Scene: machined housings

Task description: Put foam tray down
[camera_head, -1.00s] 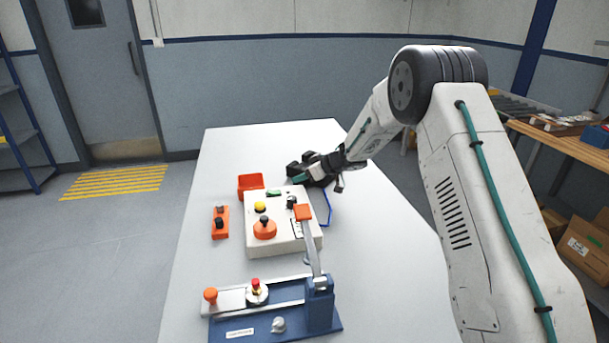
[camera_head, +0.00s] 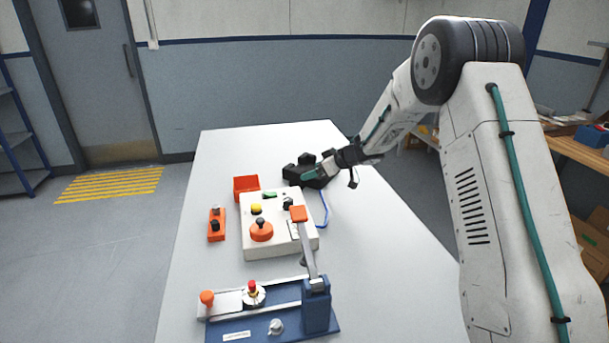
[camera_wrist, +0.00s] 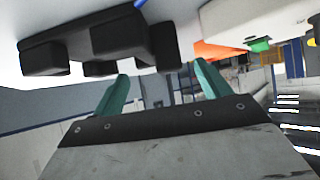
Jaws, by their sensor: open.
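The black foam tray (camera_head: 306,168), with raised blocks, rests on the white table behind the white control box. In the wrist view the tray (camera_wrist: 92,40) shows upside down at the upper left, in front of the fingers. My gripper (camera_head: 312,175) is at the tray's near right side. In the wrist view its two teal fingers (camera_wrist: 160,84) are spread apart with nothing between them. The tray appears apart from the fingers there.
The white control box (camera_head: 279,239) with knobs stands close in front of the tray. An orange bin (camera_head: 246,187) and an orange two-button box (camera_head: 216,224) are to the left. A blue lever fixture (camera_head: 318,310) stands nearer. The white table (camera_head: 385,240) is clear on the right.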

